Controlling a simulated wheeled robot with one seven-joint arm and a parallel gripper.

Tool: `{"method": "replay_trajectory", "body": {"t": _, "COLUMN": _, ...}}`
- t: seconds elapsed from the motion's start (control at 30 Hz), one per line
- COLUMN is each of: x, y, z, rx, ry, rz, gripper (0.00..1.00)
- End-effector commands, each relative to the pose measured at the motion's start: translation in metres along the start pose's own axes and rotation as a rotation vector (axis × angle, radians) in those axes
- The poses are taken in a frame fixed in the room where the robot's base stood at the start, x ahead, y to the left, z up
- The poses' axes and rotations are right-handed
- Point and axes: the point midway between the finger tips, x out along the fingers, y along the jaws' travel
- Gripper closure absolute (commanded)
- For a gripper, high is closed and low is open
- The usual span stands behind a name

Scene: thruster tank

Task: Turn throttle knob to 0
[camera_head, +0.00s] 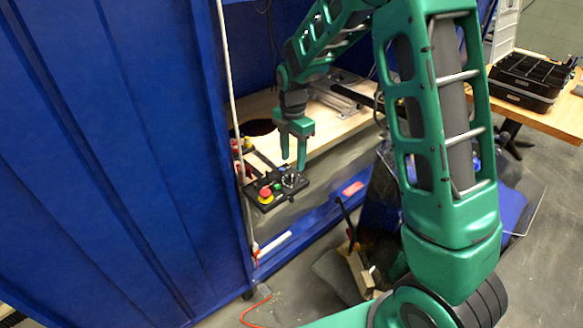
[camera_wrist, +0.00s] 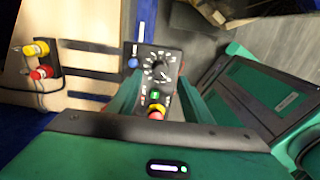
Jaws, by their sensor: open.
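The throttle knob (camera_wrist: 157,71) is a round dark knob on a dial with white marks, on a black control panel (camera_wrist: 172,58). The panel also shows in the head view (camera_head: 267,200) at the front edge of the wooden bench. It carries a red and yellow stop button (camera_wrist: 156,112), a green button (camera_wrist: 155,96) and a blue button (camera_wrist: 133,62). My green gripper (camera_head: 292,167) points down over the panel, close to the knob. In the wrist view its open fingers (camera_wrist: 157,88) stand left and right of the panel. Whether they touch the knob, and its exact setting, I cannot tell.
The bench (camera_head: 345,125) has a dark round hole at its left. Yellow and red connectors (camera_wrist: 38,60) sit beside the panel. A blue container wall (camera_head: 110,150) stands left. Black crates (camera_head: 525,80) rest on a table at the right. Clutter lies on the floor below.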

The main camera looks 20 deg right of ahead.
Motion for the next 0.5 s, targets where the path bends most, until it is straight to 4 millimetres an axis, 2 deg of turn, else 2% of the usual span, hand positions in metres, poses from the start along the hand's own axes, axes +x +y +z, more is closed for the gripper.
{"method": "replay_trajectory", "body": {"t": 0.03, "x": -0.011, "y": 0.001, "z": 0.0, "rx": 0.0, "ry": -0.001, "rz": 0.004, "gripper": 0.55}}
{"method": "replay_trajectory", "body": {"t": 0.2, "x": -0.035, "y": 0.001, "z": 0.001, "rx": 0.001, "ry": -0.001, "rz": 0.002, "gripper": 0.55}}
{"method": "replay_trajectory", "body": {"t": 0.33, "x": -0.046, "y": 0.001, "z": 0.001, "rx": 0.001, "ry": -0.001, "rz": 0.001, "gripper": 0.55}}
{"method": "replay_trajectory", "body": {"t": 0.5, "x": -0.05, "y": 0.001, "z": 0.001, "rx": 0.001, "ry": -0.001, "rz": 0.0, "gripper": 0.55}}
